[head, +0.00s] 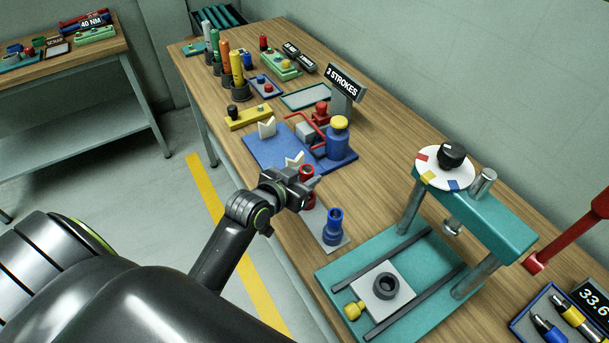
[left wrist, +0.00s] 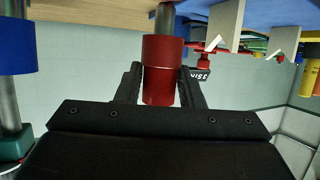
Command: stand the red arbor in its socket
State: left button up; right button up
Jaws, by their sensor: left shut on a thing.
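The red arbor (head: 307,172) is in the jaws of my left gripper (head: 300,186), near the table's front edge. In the left wrist view the red arbor (left wrist: 163,70) has a thick red body between the two dark fingers of my left gripper (left wrist: 160,88) and a thinner grey shaft. The shaft's end is out of frame, so I cannot tell whether it touches anything. A black ring socket (head: 387,285) sits on a pale plate in the teal press; I cannot tell if it belongs to the arbor. My right gripper is not in view.
A blue arbor (head: 332,227) stands on a small grey plate beside my left gripper. The teal press (head: 480,219) has uprights and a crossbeam over its base. A blue fixture (head: 264,149) with pale V-blocks lies behind my gripper. A red lever (head: 570,240) reaches in at right.

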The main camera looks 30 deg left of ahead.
pick_arm(q)
jog(key=shift+f+b, duration=0.35)
jog(key=shift+f, duration=0.1)
jog(key=shift+f+b, duration=0.55)
jog(key=shift+f, duration=0.25)
jog(key=shift+p, duration=0.35)
jog(key=shift+f, duration=0.3)
jog(key=shift+f+b, duration=0.6)
dwell(0.4)
